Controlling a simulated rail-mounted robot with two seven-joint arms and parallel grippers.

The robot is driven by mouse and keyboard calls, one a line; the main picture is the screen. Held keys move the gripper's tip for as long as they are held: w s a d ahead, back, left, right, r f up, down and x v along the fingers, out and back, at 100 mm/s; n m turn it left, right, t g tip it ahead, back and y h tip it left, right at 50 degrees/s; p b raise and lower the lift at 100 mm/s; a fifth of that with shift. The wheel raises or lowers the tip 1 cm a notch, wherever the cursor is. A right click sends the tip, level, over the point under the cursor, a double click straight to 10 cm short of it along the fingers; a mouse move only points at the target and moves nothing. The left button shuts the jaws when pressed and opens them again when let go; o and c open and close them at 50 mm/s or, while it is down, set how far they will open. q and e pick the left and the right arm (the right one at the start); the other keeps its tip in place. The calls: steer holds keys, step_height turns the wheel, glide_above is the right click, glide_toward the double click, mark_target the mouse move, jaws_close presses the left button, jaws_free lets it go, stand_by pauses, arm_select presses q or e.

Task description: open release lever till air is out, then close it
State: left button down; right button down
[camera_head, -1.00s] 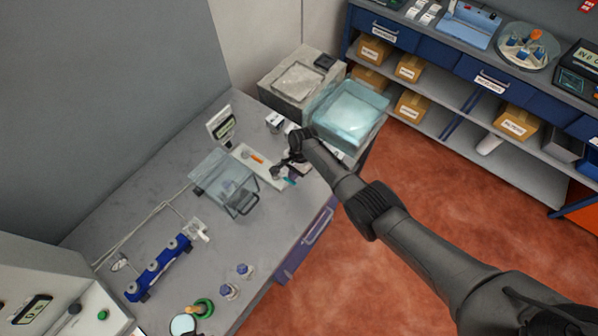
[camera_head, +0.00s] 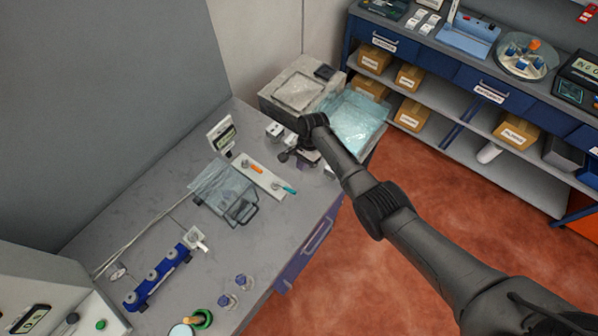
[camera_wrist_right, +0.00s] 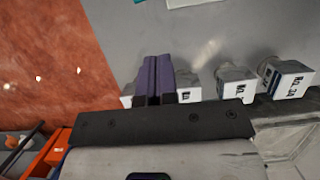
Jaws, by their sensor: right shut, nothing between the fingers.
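A white panel (camera_head: 264,178) on the grey bench carries an orange-handled lever (camera_head: 251,167) and a teal-handled lever (camera_head: 289,189). Which one is the release lever is not marked legibly. A small display (camera_head: 222,136) stands behind the panel. Another clear bag (camera_head: 355,120) lies sagging at the bench's far end. My right gripper (camera_head: 284,157) is above the bench beyond the panel, apart from both levers. Its purple fingers (camera_wrist_right: 157,80) are shut and empty in the wrist view. My left gripper is out of view.
White labelled blocks (camera_wrist_right: 233,84) stand near my right fingers in the wrist view. A grey machine (camera_head: 297,85) is at the bench's far end. A blue manifold (camera_head: 158,279) lies at the near left.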

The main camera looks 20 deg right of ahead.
steer(key=v, duration=0.4)
steer(key=shift+w+d+r, duration=0.1)
steer(key=shift+d+r, duration=0.05)
stand_by(0.5)
